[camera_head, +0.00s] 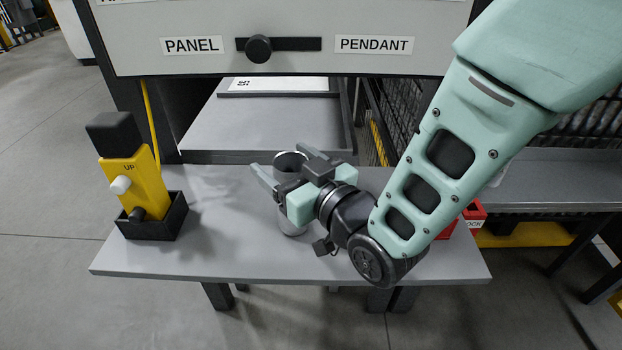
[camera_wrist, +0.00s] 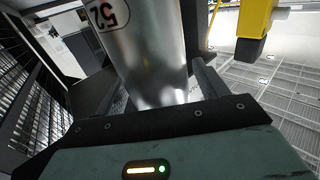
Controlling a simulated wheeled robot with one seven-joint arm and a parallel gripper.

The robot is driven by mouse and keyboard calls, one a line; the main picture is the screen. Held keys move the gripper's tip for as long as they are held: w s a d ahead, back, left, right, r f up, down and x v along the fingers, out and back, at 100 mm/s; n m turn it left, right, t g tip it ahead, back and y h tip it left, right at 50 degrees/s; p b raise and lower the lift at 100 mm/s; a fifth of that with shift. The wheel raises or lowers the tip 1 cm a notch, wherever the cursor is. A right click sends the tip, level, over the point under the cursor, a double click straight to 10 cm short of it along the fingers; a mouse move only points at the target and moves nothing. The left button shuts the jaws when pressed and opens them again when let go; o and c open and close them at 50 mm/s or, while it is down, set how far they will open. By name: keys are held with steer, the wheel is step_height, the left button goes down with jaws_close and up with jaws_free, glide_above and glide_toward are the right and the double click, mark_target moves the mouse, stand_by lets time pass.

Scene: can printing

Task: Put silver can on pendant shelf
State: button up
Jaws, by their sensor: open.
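The silver can (camera_head: 291,229) stands upright on the grey pendant shelf (camera_head: 225,255), right of the yellow pendant. Its rim shows behind my gripper and its base below it; the middle is mostly hidden. My gripper (camera_head: 288,175) is open around the can, one finger on each side. In the wrist view the can (camera_wrist: 150,55) fills the space between the fingers, with an upside-down "52" label on it. My gripper (camera_wrist: 160,95) shows a gap by the right finger there; contact at the left finger is hard to tell.
A grey panel (camera_head: 290,25) with a PANEL/PENDANT switch hangs above the back. Behind is a recessed grey tray (camera_head: 250,120). A red box (camera_head: 471,215) sits right, partly behind my arm.

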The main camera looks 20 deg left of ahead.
steer(key=p+v, duration=1)
steer(key=v, duration=0.1)
steer(key=shift+s+d, duration=0.15)
steer(key=shift+d, duration=0.1)
stand_by(0.3)
